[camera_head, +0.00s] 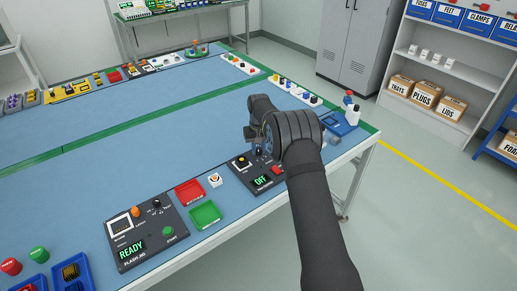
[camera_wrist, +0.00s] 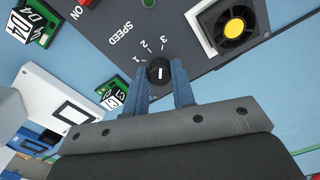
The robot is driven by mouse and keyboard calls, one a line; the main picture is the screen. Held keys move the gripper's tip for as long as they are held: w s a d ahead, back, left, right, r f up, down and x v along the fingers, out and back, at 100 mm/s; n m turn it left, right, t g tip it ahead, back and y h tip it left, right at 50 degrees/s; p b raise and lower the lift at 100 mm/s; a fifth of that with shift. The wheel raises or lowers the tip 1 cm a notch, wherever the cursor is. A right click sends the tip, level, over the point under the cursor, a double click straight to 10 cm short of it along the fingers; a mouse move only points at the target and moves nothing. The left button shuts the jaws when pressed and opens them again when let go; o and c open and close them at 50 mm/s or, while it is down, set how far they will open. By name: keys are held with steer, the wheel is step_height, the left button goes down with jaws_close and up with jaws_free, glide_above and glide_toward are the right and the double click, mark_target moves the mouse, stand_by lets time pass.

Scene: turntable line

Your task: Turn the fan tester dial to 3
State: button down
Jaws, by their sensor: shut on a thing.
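The fan tester (camera_head: 250,179) is a dark panel near the table's right front, and its display reads OFF. In the wrist view, the panel (camera_wrist: 195,58) carries a small black dial (camera_wrist: 158,72) with a short white mark, beside the word SPEED and the numbers 1, 2 and 3. The mark looks roughly in line with the 3, but I cannot tell which end is the pointer. My gripper (camera_wrist: 160,80) is shut on the dial, one blue finger on each side. In the head view, my arm hides most of the gripper (camera_head: 257,147).
A fan (camera_wrist: 233,27) with a yellow hub sits beside the dial. A red button (camera_head: 277,170) is on the tester's right. Red (camera_head: 189,192) and green (camera_head: 205,214) trays and a READY panel (camera_head: 146,232) stand to the left. Green-edged boards (camera_wrist: 112,97) lie close to my gripper.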

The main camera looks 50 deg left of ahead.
mark_target(259, 149)
steer(key=c, duration=2.2)
jaws_free()
steer(key=shift+m, duration=0.6)
steer(key=c, duration=1.2)
jaws_free()
steer(key=shift+r, duration=0.1)
step_height(259, 149, up, 17)
steer(key=shift+r, duration=0.15)
step_height(259, 149, down, 18)
steer(key=shift+r, duration=0.25)
steer(key=shift+r, duration=0.1)
